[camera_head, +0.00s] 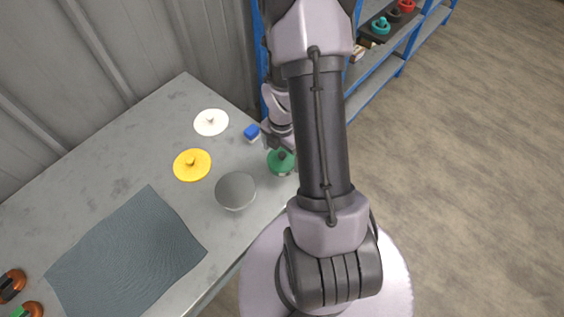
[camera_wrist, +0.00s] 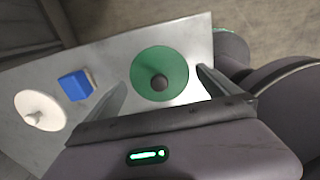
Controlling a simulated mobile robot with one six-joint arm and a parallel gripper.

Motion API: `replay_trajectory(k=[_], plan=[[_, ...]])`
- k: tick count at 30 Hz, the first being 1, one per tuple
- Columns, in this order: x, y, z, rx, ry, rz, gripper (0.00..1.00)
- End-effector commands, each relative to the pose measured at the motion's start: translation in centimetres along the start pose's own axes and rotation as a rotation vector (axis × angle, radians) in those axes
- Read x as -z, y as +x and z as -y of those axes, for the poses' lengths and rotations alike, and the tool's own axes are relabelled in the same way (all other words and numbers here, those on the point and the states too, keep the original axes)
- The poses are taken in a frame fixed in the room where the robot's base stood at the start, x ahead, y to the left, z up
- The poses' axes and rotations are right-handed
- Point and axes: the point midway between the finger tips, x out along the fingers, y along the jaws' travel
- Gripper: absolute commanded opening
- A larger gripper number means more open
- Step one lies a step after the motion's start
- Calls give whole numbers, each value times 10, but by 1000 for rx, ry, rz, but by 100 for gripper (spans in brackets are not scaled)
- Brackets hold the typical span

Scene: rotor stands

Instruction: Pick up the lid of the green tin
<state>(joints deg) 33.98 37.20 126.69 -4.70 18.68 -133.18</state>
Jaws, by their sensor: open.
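The green lid (camera_wrist: 158,62), a round disc with a dark knob (camera_wrist: 160,83) at its centre, lies between my gripper's fingers in the wrist view. In the head view the green lid (camera_head: 279,167) is near the table's right edge, on top of its tin, whose side barely shows. My gripper (camera_wrist: 161,77) is open, with one finger to each side of the knob and nothing held. The fingers appear above the lid; their exact height is hard to tell. In the head view my arm partly hides the gripper.
A white knobbed disc (camera_head: 211,122), a yellow knobbed disc (camera_head: 192,165) and a grey round tin (camera_head: 236,190) share the table (camera_head: 110,165). A dark mat (camera_head: 128,255) lies nearer. Blue shelves (camera_head: 385,65) stand behind.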

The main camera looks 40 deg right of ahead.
Motion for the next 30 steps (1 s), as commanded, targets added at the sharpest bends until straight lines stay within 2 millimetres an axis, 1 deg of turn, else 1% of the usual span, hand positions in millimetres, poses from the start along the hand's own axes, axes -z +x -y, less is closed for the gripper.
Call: replay_trajectory(k=[1,6,11,12,15,23,26,30], plan=[[0,8,0,0,1,0,100],[0,5,0,-1,1,1,100],[0,4,0,-1,0,1,69],[0,4,0,-1,0,1,61],[0,4,0,-1,0,1,44],[0,2,0,-1,0,1,44],[-1,-7,0,-2,0,1,44],[-1,-28,0,-2,-1,2,44]])
